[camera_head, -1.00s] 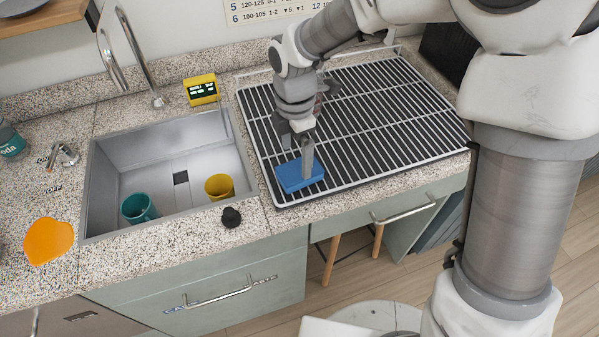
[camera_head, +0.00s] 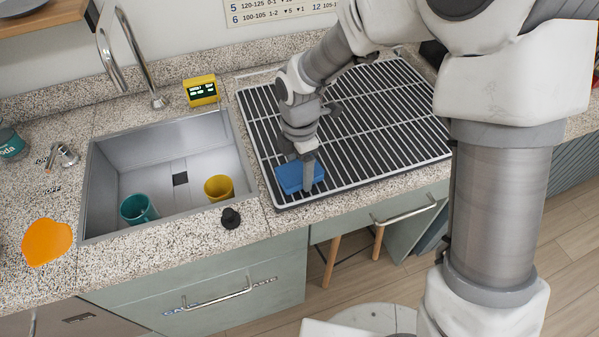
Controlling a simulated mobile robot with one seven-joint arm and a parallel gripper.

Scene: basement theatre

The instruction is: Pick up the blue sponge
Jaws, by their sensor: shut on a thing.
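The blue sponge (camera_head: 290,178) is at the front left corner of the dark drying rack, right of the sink. My gripper (camera_head: 308,186) points down at it, with a finger against its front side. The gripper is shut on the sponge. The far finger is hidden behind the sponge and the gripper body. I cannot tell whether the sponge is clear of the rack's bars.
The drying rack (camera_head: 400,130) has raised wire edges. Left of it is a sink (camera_head: 110,165) with a teal cup (camera_head: 138,208) and a yellow cup (camera_head: 218,188). A black stopper (camera_head: 231,218), a yellow timer (camera_head: 202,91) and an orange item (camera_head: 47,241) sit on the counter.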

